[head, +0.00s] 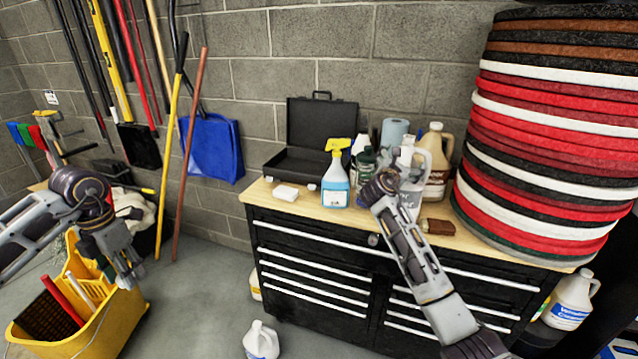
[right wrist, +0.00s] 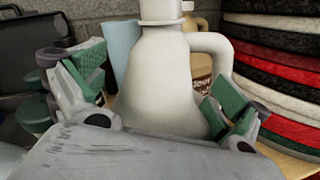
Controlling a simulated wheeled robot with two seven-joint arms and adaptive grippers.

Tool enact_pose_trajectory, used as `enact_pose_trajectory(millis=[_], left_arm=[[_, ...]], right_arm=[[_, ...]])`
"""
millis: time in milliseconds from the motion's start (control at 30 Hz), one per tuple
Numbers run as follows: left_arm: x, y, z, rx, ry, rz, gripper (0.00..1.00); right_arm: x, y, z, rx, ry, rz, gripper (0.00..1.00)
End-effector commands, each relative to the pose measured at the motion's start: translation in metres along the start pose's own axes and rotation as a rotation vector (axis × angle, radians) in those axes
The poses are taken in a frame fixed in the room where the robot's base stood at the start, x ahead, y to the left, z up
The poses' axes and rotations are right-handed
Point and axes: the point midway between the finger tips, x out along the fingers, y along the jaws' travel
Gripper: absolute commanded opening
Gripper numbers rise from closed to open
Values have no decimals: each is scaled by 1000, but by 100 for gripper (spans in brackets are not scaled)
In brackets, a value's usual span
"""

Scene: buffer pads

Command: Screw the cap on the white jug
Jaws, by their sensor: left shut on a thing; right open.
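The white jug (right wrist: 165,80) stands upright between the spread fingers of my right gripper (right wrist: 155,95). Its handle is on the right in the right wrist view, and its top is cut off by the frame edge. In the head view the jug (head: 408,160) is on the black tool chest, partly hidden by my right gripper (head: 390,180). My right gripper is open around it. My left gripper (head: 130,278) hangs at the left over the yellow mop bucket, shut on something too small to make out. I cannot make out a separate cap.
The tool chest top (head: 300,206) also holds a blue spray bottle (head: 336,180), an open black case (head: 322,115), a tan jug (head: 437,150) and a brown block (head: 438,227). A tall stack of pads (head: 545,150) stands close on the right. Another jug (head: 261,342) is on the floor.

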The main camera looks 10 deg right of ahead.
Motion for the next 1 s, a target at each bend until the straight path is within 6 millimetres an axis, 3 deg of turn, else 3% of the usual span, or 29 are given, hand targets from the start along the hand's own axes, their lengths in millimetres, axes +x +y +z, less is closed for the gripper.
enact_pose_trajectory(millis=[567, 1000], left_arm=[[0, 0, 0, 0, 0, 0, 30], [0, 0, 0, 0, 0, 0, 30]], right_arm=[[5, 0, 0, 0, 0, 0, 99], [5, 0, 0, 0, 0, -1, 45]])
